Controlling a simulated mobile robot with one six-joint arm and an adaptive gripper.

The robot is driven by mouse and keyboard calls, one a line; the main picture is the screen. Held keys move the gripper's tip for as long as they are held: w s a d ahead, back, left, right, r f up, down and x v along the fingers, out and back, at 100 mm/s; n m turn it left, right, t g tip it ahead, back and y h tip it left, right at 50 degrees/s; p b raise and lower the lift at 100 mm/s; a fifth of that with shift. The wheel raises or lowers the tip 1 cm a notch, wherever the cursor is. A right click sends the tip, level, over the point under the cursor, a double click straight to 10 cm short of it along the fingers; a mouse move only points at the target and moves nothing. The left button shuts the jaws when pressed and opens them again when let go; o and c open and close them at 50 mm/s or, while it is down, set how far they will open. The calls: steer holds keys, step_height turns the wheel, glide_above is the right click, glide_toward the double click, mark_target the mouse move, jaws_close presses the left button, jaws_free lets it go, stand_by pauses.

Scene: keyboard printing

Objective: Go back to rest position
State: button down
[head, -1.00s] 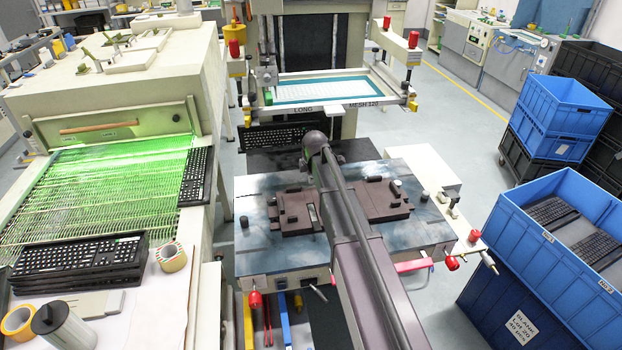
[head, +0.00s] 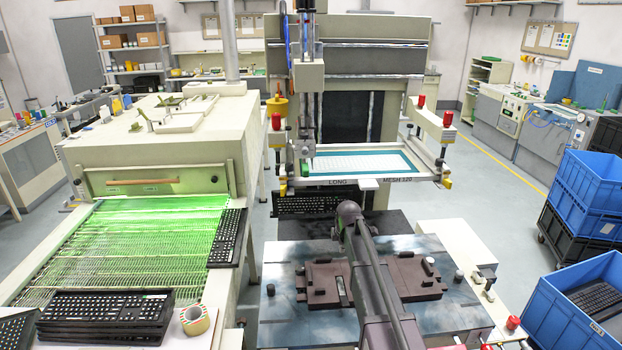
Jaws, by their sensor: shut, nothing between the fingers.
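My arm (head: 374,275) reaches up from the bottom edge of the head view, over the printing machine's front table (head: 450,305). My gripper does not show; the arm hides whatever lies beyond the joint. A black keyboard (head: 308,202) lies behind the table, under the print screen frame (head: 437,168).
At left, a dryer (head: 215,140) has a green-lit conveyor (head: 130,225) with a keyboard (head: 228,238) at its right edge. Stacked keyboards (head: 105,312) and a tape roll (head: 195,320) are in front. Blue crates (head: 585,200) stand at right. Grey floor is open between.

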steer(key=s+f+m+g+b, duration=0.1)
steer(key=s+m, duration=0.8)
steer(key=s, duration=0.6)
steer(key=s+f+m+g, duration=0.1)
steer(key=s+m+g, duration=0.1)
steer(key=s+m, duration=0.7)
steer(key=s, duration=0.5)
steer(key=shift+s+f+g+b, duration=0.3)
steer(key=shift+s+f+b, duration=0.05)
steer(key=shift+s+b, duration=0.05)
steer(key=shift+s, duration=0.1)
